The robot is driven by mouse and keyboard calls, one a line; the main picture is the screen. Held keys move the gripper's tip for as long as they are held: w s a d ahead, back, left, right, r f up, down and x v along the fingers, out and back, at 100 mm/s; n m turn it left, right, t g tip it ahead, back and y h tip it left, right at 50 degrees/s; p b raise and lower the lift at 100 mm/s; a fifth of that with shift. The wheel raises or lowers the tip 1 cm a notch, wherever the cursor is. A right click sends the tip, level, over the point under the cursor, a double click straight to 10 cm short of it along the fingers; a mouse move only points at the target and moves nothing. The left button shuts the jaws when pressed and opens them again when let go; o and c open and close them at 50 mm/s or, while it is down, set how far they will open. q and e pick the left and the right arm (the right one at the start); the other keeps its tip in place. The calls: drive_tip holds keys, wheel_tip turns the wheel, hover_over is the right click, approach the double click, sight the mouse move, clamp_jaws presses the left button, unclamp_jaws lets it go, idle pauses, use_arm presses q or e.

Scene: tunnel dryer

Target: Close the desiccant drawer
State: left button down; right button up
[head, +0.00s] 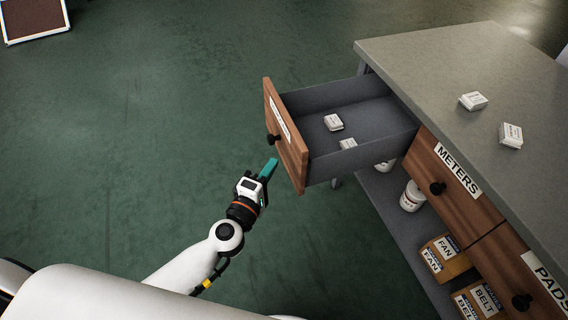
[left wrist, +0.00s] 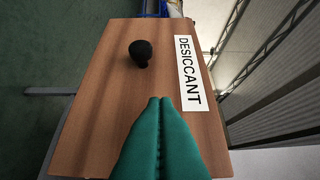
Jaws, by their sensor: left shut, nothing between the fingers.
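The desiccant drawer (head: 287,140) stands pulled out of the grey bench in the head view. It has a wooden front with a black knob (head: 273,139). Inside the grey drawer lie two small white packets (head: 334,122). In the left wrist view the wooden front (left wrist: 105,95) fills the middle, with the DESICCANT label (left wrist: 188,73) and the knob (left wrist: 142,52). My left gripper (head: 270,167) has teal fingers, shut and empty, just in front of the lower part of the drawer front. Its closed fingertips (left wrist: 160,101) point at the front; I cannot tell whether they touch it. My right gripper is not in view.
The grey bench top (head: 450,65) holds two white packets (head: 473,101). The METERS drawer (head: 453,183) and the PADS drawer (head: 525,270) are shut. A lower shelf holds white jars (head: 412,196) and cardboard boxes (head: 445,258). The green floor (head: 160,100) left of the drawer is clear.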

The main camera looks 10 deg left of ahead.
sight(291, 154)
use_arm(q)
drive_tip(key=shift+w+d, duration=0.35)
drive_tip(key=shift+d, duration=0.25)
drive_tip(key=shift+w+d, duration=0.3)
drive_tip(key=shift+d, duration=0.25)
drive_tip(key=shift+w+d, duration=0.2)
drive_tip(key=shift+d, duration=0.2)
